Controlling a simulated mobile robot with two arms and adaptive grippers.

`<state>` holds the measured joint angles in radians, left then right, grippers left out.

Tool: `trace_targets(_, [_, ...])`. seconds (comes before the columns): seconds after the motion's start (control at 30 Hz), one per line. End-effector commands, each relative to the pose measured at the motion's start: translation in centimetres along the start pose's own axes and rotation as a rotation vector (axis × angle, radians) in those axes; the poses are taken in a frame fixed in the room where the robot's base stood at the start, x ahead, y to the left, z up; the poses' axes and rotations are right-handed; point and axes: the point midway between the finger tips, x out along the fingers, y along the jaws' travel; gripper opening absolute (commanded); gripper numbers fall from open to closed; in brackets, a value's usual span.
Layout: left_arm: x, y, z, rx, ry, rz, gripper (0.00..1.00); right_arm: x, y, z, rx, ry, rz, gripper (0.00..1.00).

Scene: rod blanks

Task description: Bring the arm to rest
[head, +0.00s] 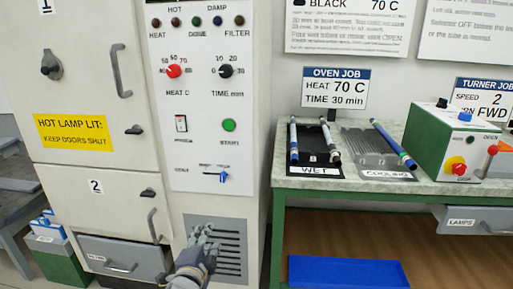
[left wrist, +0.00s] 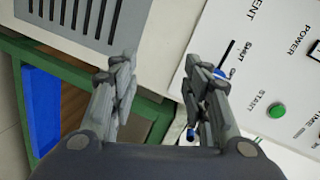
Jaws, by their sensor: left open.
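My left gripper (head: 203,238) is low in front of the oven's white control panel (head: 183,125), beside the dark vent grille (head: 228,250) in the head view. In the left wrist view its two grey fingers (left wrist: 163,72) are spread apart with nothing between them. The blue slider knob (head: 223,176) sits at the right part of its slot, above the gripper. In the left wrist view the knob (left wrist: 220,73) shows beside one finger, partly hidden. I cannot tell from this whether they touch. My right gripper is not in view.
The oven doors (head: 90,80) look shut. A green-framed bench (head: 345,186) to the right holds rods on a black WET rack (head: 316,158) and a grey COOLING rack (head: 368,150), plus a green and white machine (head: 440,145). A blue tray (head: 345,272) lies below.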

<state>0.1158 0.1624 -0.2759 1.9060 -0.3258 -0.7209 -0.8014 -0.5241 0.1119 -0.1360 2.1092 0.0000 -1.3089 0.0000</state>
Motion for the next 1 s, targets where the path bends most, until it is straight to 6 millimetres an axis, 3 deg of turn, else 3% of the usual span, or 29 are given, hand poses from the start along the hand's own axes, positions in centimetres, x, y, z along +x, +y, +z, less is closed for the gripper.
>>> trace_targets(0.03, [-1.3, 3.7, 1.5, -0.091, -0.04, 0.086, 0.43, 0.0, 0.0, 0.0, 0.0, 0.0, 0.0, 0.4])
trace_targets(0.2, [-7.1, 14.6, 5.9, -0.426, -0.221, 0.35, 0.43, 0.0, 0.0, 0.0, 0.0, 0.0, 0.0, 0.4])
trace_targets(0.3, [-11.5, 20.1, 7.8, -0.598, -0.35, 0.481, 0.43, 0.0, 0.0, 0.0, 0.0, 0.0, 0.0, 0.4])
trace_targets(0.4, [-15.9, 24.3, 9.2, -0.739, -0.478, 0.584, 0.43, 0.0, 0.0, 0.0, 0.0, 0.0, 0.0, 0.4])
trace_targets(0.5, [-20.1, 27.5, 10.2, -0.852, -0.599, 0.665, 0.43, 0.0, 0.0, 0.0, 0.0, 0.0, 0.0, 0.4])
trace_targets(0.7, [-28.0, 32.1, 11.3, -1.027, -0.836, 0.786, 0.43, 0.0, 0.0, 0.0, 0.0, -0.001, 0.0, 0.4])
trace_targets(0.77, [-27.1, 32.2, 11.4, -1.017, -0.827, 0.783, 0.43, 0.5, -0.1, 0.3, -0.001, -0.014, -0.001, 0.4])
trace_targets(1.0, [-27.3, 35.9, 12.4, -1.0, -0.846, 0.805, 0.43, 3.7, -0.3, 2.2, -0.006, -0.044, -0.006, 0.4])
